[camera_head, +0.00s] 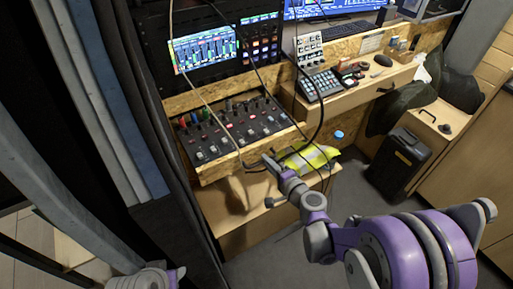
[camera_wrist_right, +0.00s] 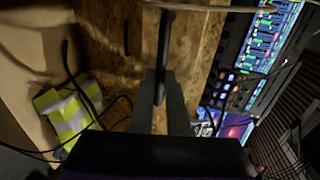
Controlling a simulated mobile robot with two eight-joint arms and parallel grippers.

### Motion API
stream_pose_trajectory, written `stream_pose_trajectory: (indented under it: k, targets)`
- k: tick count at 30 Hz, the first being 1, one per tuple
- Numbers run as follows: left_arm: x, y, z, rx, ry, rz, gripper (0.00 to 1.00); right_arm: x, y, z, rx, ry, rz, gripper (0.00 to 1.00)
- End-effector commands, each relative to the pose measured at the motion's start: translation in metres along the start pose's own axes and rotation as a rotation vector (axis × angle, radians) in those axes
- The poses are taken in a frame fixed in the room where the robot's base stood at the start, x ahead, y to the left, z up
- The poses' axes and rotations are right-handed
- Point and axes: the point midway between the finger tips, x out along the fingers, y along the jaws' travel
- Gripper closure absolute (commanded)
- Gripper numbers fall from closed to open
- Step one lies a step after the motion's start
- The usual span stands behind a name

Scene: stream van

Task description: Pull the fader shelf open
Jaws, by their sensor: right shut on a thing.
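The fader shelf (camera_head: 212,173) is a wooden tray under the rack screen in the head view. It carries a black panel of faders and knobs (camera_head: 222,128), whose top is in sight. My right gripper (camera_head: 267,160) is at the right part of the shelf's front. In the right wrist view, its two dark fingers (camera_wrist_right: 165,85) are closed around a dark bar, the shelf handle (camera_wrist_right: 166,42), against the wooden front. Most of the handle is hidden by the fingers in the head view. My left gripper is not in view; only a piece of my left arm shows at the bottom left.
A yellow-and-white striped bundle (camera_head: 308,158) lies right of my right gripper. Loose cables hang across the shelf. A desk with a small keypad (camera_head: 320,85) is at the right, with a black case (camera_head: 399,163) on the floor below. A dark curtain stands left.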

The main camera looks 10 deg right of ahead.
Motion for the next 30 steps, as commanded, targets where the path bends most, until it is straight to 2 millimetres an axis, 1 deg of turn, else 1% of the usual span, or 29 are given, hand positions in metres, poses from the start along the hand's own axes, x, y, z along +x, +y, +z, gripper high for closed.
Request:
stream_pose_trajectory:
  k: [1, 3, 6, 10, 16, 26, 27, 29, 30]
  targets:
    - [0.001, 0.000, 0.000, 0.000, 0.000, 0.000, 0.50, -0.012, 0.003, -0.001, -0.001, 0.002, 0.001, 1.00]
    - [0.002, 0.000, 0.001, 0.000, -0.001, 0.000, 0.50, -0.024, 0.006, -0.001, -0.001, 0.002, 0.001, 1.00]
    - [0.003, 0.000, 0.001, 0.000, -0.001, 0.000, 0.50, -0.038, 0.009, -0.001, 0.000, 0.002, 0.001, 1.00]
    - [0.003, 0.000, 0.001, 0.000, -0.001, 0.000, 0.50, -0.050, 0.011, 0.000, 0.000, 0.001, 0.001, 1.00]
    - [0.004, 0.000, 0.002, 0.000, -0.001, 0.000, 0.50, -0.059, 0.013, 0.000, 0.000, 0.000, 0.000, 1.00]
    - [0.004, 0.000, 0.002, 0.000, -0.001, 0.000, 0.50, -0.059, 0.013, 0.000, 0.000, 0.000, 0.000, 1.00]
    - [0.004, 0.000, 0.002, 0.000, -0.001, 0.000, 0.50, -0.059, 0.013, 0.000, 0.000, 0.000, 0.000, 0.84]
    - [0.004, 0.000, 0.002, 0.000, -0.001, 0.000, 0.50, -0.059, 0.013, 0.000, 0.000, 0.000, 0.000, 0.73]
    - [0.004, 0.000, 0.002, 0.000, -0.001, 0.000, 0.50, -0.059, 0.013, 0.000, 0.000, 0.000, 0.000, 0.66]
